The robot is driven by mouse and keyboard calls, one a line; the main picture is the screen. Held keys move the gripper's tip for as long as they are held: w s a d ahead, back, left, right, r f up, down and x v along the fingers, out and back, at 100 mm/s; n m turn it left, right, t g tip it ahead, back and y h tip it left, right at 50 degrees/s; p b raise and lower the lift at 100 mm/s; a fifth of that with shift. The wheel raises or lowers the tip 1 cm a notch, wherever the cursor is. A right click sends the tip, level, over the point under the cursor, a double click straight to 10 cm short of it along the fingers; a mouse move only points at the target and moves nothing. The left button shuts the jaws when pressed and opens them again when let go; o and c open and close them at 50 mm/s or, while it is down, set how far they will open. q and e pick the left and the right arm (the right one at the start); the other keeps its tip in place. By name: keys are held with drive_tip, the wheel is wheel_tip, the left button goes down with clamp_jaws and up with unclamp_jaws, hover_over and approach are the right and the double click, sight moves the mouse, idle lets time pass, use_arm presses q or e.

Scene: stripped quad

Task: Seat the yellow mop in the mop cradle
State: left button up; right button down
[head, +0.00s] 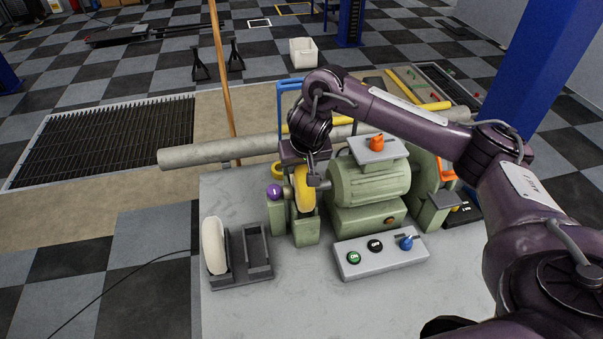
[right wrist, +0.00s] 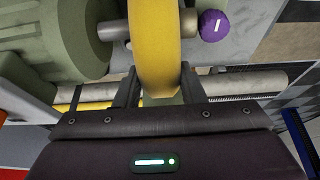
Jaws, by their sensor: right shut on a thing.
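The yellow mop (head: 304,188) is a thick yellow wheel at the left end of the green bench machine (head: 370,185). In the right wrist view the yellow mop (right wrist: 155,45) stands between a metal shaft and a purple knob (right wrist: 213,25). My right gripper (head: 312,178) reaches it from above and behind, its fingers shut on the rim. The dark mop cradle (head: 240,279) stands at the front left of the bench. A white mop (head: 214,246) stands in its left slot; its right slot is empty. My left gripper is not in view.
A control box (head: 380,256) with buttons and a blue lever sits in front of the machine. The purple knob (head: 275,192) is left of the yellow mop. A long grey pipe (head: 220,152) runs behind. The bench's front left is clear around the cradle.

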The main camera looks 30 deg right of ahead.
wheel_tip(320, 180, down, 2)
drive_tip(key=shift+w+p, duration=0.15)
drive_tip(key=shift+p, duration=0.2)
drive_tip(key=shift+w+f, duration=0.1)
drive_tip(key=shift+f, duration=0.1)
drive_tip(key=c, duration=0.9)
unclamp_jaws()
drive_tip(key=shift+f, duration=0.1)
drive_tip(key=v, duration=0.2)
drive_tip(key=shift+r, duration=0.4)
drive_tip(key=p+v, duration=0.4)
drive_tip(key=v, duration=0.4)
drive_tip(key=shift+r+p, duration=0.3)
drive_tip(key=shift+p, duration=0.05)
drive_tip(key=shift+s+r, duration=0.35)
drive_tip(key=shift+s, duration=0.1)
drive_tip(key=shift+a+f, duration=0.1)
